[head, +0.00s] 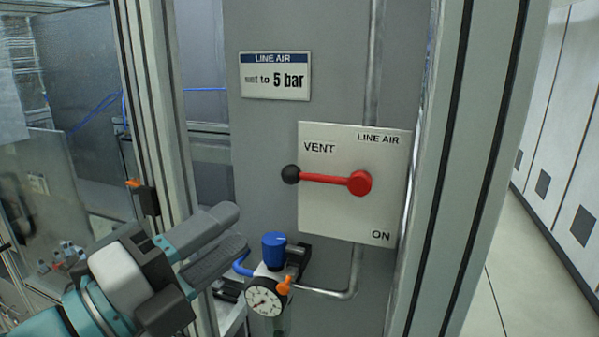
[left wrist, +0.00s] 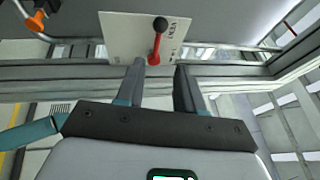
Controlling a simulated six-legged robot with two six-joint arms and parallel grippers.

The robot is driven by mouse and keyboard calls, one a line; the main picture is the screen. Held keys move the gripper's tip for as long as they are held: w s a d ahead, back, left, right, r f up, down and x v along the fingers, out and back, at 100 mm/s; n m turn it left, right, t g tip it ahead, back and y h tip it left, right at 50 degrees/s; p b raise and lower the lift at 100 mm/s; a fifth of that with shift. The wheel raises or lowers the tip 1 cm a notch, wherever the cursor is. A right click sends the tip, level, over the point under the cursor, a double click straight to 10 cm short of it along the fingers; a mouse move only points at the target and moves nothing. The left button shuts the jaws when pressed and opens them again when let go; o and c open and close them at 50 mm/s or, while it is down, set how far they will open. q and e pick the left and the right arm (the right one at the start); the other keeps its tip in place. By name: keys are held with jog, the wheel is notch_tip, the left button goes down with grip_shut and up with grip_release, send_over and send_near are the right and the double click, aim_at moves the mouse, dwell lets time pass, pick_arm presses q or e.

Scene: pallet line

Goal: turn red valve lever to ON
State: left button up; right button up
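The red valve lever (head: 325,179) is on a white panel (head: 330,225) marked VENT at upper left and ON at lower right. It points left from its red hub, roughly level, with its black knob (head: 290,174) at the panel's left edge, below VENT. The lever also shows in the left wrist view (left wrist: 156,42), beyond the fingers. My left gripper (head: 241,228) is open and empty, below and left of the knob, apart from it. In the left wrist view its two fingers (left wrist: 158,78) stand apart with nothing between them. My right gripper is out of view.
A regulator with a blue knob (head: 274,246) and a round gauge (head: 264,302) sits below the panel, close to my left gripper. A "set to 5 bar" sign (head: 275,76) is above. A grey upright post (head: 465,170) stands to the right.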

aim_at(309, 179)
pick_arm(q)
jog(key=p+x, duration=0.2)
jog(key=x, duration=1.2)
jog(key=shift+d+f, duration=0.1)
jog(key=shift+d, duration=0.1)
jog(key=shift+w+d, duration=0.15)
jog(key=shift+w, duration=0.1)
jog(key=shift+s, duration=0.1)
jog(key=shift+s, duration=0.1)
grip_shut()
